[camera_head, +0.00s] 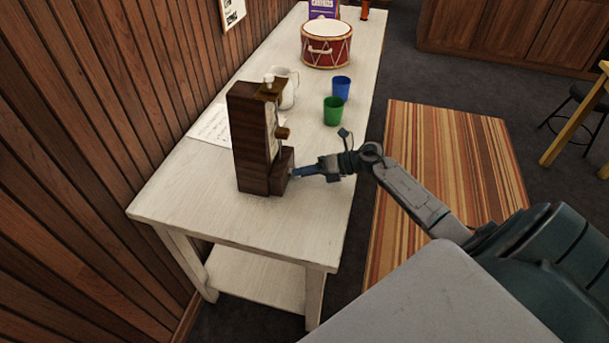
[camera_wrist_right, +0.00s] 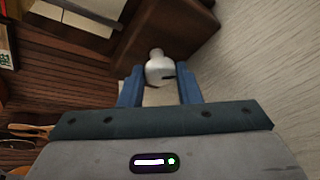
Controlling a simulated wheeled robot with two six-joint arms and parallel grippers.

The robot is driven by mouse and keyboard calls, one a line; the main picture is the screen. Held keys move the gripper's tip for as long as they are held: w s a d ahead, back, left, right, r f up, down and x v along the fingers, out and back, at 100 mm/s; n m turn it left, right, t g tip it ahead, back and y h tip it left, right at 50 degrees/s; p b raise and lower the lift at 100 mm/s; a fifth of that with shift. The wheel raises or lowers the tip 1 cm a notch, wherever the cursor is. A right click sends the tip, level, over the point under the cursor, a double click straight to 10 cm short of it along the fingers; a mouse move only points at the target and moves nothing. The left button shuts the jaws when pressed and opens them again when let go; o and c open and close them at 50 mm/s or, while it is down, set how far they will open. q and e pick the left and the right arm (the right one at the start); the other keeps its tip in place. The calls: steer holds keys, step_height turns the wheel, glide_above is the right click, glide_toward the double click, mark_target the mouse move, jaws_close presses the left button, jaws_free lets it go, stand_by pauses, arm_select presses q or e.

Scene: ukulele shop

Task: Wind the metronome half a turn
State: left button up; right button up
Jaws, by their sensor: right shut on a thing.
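The metronome (camera_head: 250,140), a tall dark brown wooden case, stands upright near the front end of the white table. Its face with a pale panel and a pendulum rod points right. My right gripper (camera_head: 293,172) is at the low right side of the metronome. In the right wrist view, its two blue fingers (camera_wrist_right: 160,88) are shut on a pale, rounded winding knob (camera_wrist_right: 158,68) with a dark mark. The knob sits against the brown wood of the case. In the head view the knob is hidden by the fingers. My left gripper is not in view.
On the white table (camera_head: 185,195), a paper sheet (camera_head: 212,125) lies behind the metronome. The front end of the table is clear. A wood-panelled wall (camera_head: 100,90) runs along the left.

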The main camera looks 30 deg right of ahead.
steer(key=m+b, duration=0.1)
steer(key=m+y, duration=0.1)
steer(key=shift+w+d+f+m+g+b, duration=0.1)
steer(key=shift+f+m+g+b, duration=0.05)
steer(key=shift+m+g+b, duration=0.2)
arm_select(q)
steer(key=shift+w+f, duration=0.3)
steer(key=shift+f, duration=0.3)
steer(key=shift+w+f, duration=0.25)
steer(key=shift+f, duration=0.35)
arm_select(e)
steer(key=shift+m+y, duration=0.25)
steer(key=shift+y, duration=0.05)
arm_select(q)
steer(key=shift+b, duration=0.3)
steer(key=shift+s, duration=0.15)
arm_select(e)
steer(key=o, duration=1)
steer(key=shift+c, duration=0.2)
